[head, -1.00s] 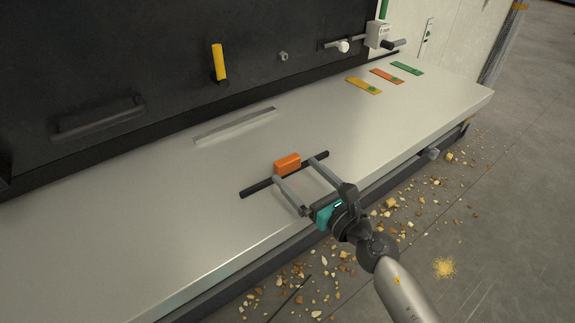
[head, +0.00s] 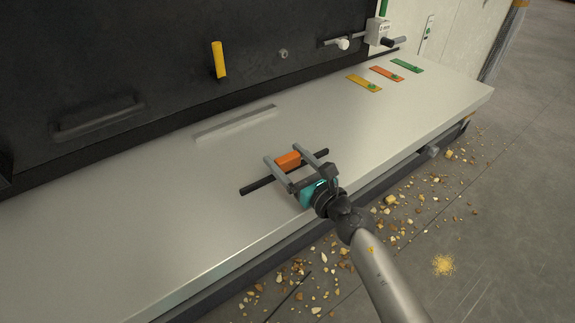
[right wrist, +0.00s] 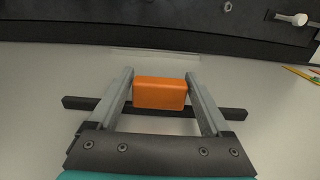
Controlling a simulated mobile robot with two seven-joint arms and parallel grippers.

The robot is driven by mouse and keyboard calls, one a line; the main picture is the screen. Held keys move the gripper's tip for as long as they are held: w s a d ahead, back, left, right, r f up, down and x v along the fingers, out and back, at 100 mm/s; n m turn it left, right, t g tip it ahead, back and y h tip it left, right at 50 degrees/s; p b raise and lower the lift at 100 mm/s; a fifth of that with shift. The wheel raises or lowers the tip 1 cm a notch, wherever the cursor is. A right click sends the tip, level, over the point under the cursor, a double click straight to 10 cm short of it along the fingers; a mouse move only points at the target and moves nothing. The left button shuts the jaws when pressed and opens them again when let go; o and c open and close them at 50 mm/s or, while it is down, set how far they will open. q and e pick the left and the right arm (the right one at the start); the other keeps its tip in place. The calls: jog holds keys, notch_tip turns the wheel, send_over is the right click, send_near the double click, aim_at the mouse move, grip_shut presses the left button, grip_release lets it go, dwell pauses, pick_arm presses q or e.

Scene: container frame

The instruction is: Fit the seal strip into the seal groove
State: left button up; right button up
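The seal strip is a thin black bar (head: 257,186) lying on the pale bench top, with an orange block grip (head: 288,160) at its middle. The seal groove (head: 235,123) is a long narrow slot in the bench top, farther back towards the dark panel. It also shows faintly in the right wrist view (right wrist: 155,53). My right gripper (head: 296,158) is open, its fingers either side of the orange grip. In the right wrist view small gaps show between the grip (right wrist: 160,93) and both fingers. My left gripper is not in view.
A dark upright panel (head: 150,60) with a yellow handle (head: 218,60) and a latch (head: 378,34) stands behind the bench. Yellow, orange and green tags (head: 386,74) lie at the bench's far right. The bench between strip and groove is clear.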

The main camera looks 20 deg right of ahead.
jog(key=c, duration=1)
jog(key=shift+r, duration=0.2)
